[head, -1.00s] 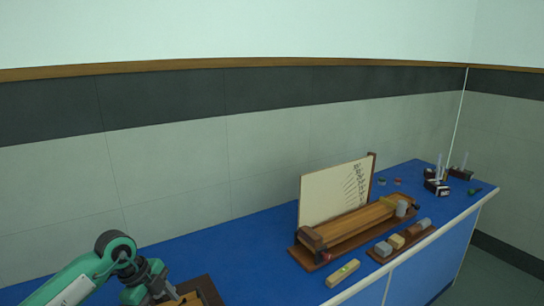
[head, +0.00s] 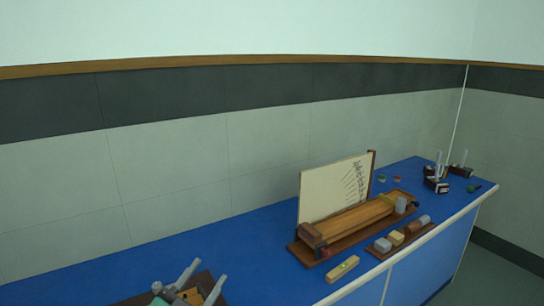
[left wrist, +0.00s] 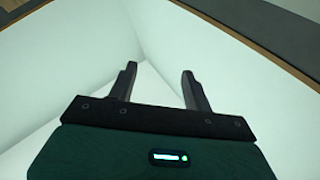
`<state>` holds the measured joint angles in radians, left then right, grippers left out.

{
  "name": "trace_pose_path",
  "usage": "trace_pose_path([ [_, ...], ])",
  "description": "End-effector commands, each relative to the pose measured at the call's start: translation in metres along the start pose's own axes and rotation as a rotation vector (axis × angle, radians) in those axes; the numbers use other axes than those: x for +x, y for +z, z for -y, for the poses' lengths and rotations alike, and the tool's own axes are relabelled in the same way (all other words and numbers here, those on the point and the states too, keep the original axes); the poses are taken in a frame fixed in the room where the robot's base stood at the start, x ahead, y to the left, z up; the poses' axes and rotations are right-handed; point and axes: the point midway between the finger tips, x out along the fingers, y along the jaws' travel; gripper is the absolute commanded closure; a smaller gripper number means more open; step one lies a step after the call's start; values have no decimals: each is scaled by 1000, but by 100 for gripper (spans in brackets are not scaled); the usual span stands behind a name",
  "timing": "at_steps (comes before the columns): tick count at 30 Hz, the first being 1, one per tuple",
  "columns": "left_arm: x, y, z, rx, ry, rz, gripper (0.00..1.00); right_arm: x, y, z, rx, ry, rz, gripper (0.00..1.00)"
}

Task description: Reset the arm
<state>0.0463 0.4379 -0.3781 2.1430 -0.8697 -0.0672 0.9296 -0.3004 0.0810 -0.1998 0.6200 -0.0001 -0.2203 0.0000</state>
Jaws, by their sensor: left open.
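My left gripper (head: 208,271) shows at the bottom left of the head view, with its two grey fingers raised and apart. It is in front of a brown wooden box or tray, which it partly hides. In the left wrist view the gripper (left wrist: 159,70) is open, with nothing between its dark fingers and only plain pale surfaces beyond. Most of the left arm is outside the head view. My right gripper is in neither view.
A blue bench (head: 240,240) runs along the wall. On it stand a wooden apparatus (head: 352,228) with an upright cream board (head: 325,190), a small tray of blocks (head: 402,238), a level-like bar (head: 342,269) and small devices (head: 436,187). The bench between gripper and apparatus is clear.

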Motion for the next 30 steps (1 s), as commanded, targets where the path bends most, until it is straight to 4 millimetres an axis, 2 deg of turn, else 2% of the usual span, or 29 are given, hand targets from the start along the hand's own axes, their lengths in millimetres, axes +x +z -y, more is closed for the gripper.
trace_pose_path([
  [3, -30, 28, 18, -61, -186, 177, 50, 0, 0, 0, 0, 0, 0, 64],
  [8, -88, 72, 26, -129, -358, 488, 50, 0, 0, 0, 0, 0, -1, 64],
  [11, -133, 99, 18, -173, -410, 712, 50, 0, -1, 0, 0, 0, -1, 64],
  [15, -203, 124, -8, -237, -405, 1033, 50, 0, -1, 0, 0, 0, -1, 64],
  [18, -246, 130, -30, -280, -357, 1224, 50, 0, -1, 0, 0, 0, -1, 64],
  [21, -281, 130, -51, -317, -294, 1374, 50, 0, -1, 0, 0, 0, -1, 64],
  [30, -360, 107, -104, -418, -68, 1690, 50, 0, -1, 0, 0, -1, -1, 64],
])
